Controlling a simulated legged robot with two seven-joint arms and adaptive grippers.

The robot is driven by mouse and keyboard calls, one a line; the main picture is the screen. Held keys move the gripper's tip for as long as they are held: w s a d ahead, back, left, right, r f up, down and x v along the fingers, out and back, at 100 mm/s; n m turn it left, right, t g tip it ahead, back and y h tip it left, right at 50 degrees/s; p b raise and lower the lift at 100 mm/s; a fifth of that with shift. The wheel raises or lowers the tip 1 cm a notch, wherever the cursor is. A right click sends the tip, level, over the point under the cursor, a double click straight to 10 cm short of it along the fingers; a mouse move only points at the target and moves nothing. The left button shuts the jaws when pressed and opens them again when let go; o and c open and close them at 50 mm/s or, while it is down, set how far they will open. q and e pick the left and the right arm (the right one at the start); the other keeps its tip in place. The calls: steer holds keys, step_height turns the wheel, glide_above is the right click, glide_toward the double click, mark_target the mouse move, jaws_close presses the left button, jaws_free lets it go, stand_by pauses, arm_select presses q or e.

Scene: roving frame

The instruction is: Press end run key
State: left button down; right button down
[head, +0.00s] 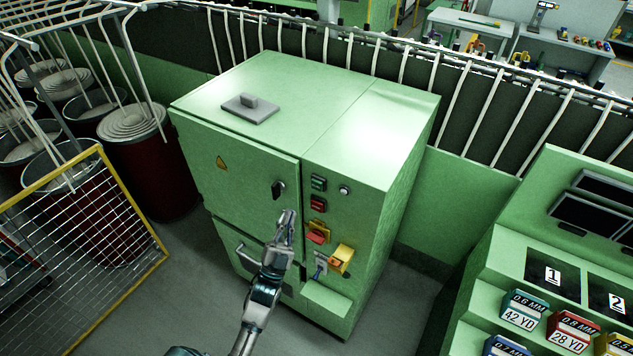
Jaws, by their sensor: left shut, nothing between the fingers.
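A green cabinet (235,165) stands in the middle of the head view. Its right-hand front strip carries a green key (318,183), a red key (318,204) below it, and a small pale round knob (344,190) to the right. Lower down are a red-and-yellow switch (317,236) and a yellow box (341,260). Any lettering on the keys is too small to read, so I cannot tell which one is the end run key. My left gripper (289,213) is shut and empty, its tips pointing up, left of the red key in the picture. My right gripper is not in view.
A black door handle (278,190) is just above my left gripper. A grey plate (250,108) lies on the cabinet top. Red drums (155,175) and a yellow-framed mesh panel (95,250) stand left. A green console (500,265) with spool boxes stands right.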

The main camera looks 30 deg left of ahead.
mark_target(317, 185)
arm_select(q)
steer(key=w+d+b, duration=0.1)
steer(key=w+b, duration=0.1)
steer(key=w, duration=0.6)
steer(key=shift+w+d+r+h, duration=0.15)
steer(key=shift+w+d+h, duration=0.15)
steer(key=shift+w, duration=0.1)
stand_by(0.4)
steer(key=shift+a, duration=0.25)
steer(key=shift+d, duration=0.1)
stand_by(0.5)
steer(key=shift+w, duration=0.1)
steer(key=shift+w, duration=0.3)
